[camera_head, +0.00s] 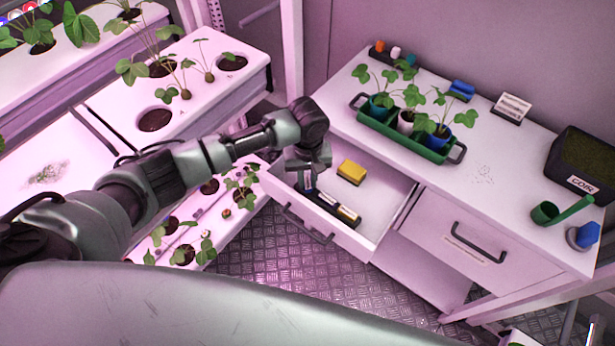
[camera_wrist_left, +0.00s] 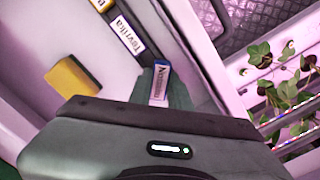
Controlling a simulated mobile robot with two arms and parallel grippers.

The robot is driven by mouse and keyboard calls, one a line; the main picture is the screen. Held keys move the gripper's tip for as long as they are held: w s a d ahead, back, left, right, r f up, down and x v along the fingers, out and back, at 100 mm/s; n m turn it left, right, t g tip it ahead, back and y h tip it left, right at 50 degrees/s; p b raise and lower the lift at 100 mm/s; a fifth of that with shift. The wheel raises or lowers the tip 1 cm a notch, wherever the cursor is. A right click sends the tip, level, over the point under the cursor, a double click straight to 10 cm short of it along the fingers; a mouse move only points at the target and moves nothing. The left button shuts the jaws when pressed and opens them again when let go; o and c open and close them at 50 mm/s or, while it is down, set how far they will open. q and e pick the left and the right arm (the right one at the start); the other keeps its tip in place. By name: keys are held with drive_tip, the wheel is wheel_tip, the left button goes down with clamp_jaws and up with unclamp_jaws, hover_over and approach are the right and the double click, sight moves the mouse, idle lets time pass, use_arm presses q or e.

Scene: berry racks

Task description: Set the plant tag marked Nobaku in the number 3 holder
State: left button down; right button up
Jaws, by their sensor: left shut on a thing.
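My left gripper (camera_head: 308,168) is over the open drawer, pointing down. In the wrist view its fingers (camera_wrist_left: 161,88) are shut on a blue-and-white plant tag (camera_wrist_left: 159,82); the print on it is too small to read surely. The held tag is at the end of a dark tag rack (camera_head: 325,206); I cannot tell whether it is clear of its slot. A tag marked Tavrika (camera_wrist_left: 126,35) and a yellow-edged tag (camera_wrist_left: 101,4) stand in the same rack. I cannot make out a number 3 holder. My right gripper is not in view.
A yellow sponge-like block (camera_head: 351,172) lies in the open drawer (camera_head: 372,232). The bench top (camera_head: 485,185) bears a green tray (camera_head: 405,142) of seedlings, a small sign (camera_head: 512,107), a dark bin (camera_head: 585,165) and a green scoop-like thing (camera_head: 562,211). White planting racks (camera_head: 205,103) stand left.

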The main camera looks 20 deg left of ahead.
use_arm(q)
drive_tip(key=shift+f, duration=0.9)
drive_tip(key=c, duration=1.2)
unclamp_jaws()
drive_tip(key=shift+c, duration=0.2)
drive_tip(key=o, duration=0.4)
drive_tip(key=shift+r, duration=0.1)
drive_tip(key=shift+r+p, duration=3)
drive_tip(key=shift+p, duration=0.35)
drive_tip(key=shift+d, duration=0.1)
